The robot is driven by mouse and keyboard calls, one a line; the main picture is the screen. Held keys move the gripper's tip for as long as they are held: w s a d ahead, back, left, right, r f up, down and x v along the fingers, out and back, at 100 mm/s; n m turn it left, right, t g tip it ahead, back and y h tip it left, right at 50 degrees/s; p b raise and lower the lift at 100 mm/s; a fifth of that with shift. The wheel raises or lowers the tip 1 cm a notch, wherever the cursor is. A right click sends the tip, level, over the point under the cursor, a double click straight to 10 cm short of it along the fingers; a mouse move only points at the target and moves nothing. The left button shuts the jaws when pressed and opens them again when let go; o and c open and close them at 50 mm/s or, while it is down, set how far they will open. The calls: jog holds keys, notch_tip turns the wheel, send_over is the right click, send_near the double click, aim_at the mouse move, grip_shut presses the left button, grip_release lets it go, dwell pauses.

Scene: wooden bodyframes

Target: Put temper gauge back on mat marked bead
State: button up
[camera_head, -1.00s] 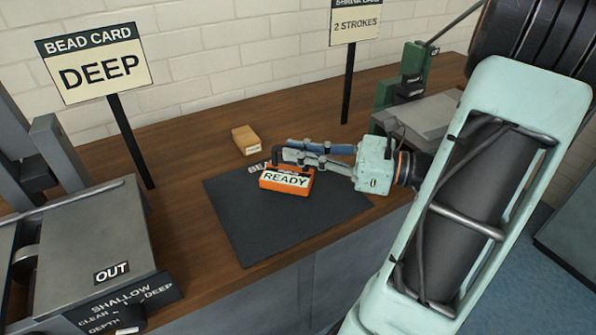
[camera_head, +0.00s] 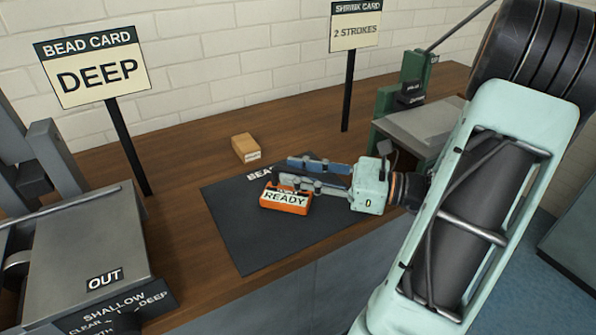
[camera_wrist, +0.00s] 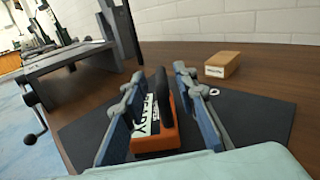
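The temper gauge (camera_head: 286,202) is an orange block with a white READY label, sitting on the dark mat (camera_head: 260,242). Part of the mat's lettering, "BEA", shows behind my gripper. In the wrist view the gauge (camera_wrist: 157,138) stands upright with its dark handle between my fingers. My gripper (camera_head: 290,172) reaches in from the right, low over the mat. Its fingers are apart, one on each side of the gauge, with a gap visible beside the handle in the wrist view.
A small cardboard box (camera_head: 246,148) lies behind the mat. A grey machine marked OUT (camera_head: 85,250) is at left, and a green press (camera_head: 415,85) at back right. Sign posts (camera_head: 128,145) stand along the back.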

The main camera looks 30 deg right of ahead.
jog(key=shift+r, duration=0.1)
jog(key=shift+s+d+r, duration=0.1)
jog(key=shift+s+d, duration=0.05)
jog(key=shift+d, duration=0.05)
jog(key=p+v, duration=0.2)
jog(key=v, duration=0.9)
jog(key=shift+s+d+p, duration=0.15)
jog(key=shift+d+p, duration=0.05)
jog(key=shift+p, duration=0.15)
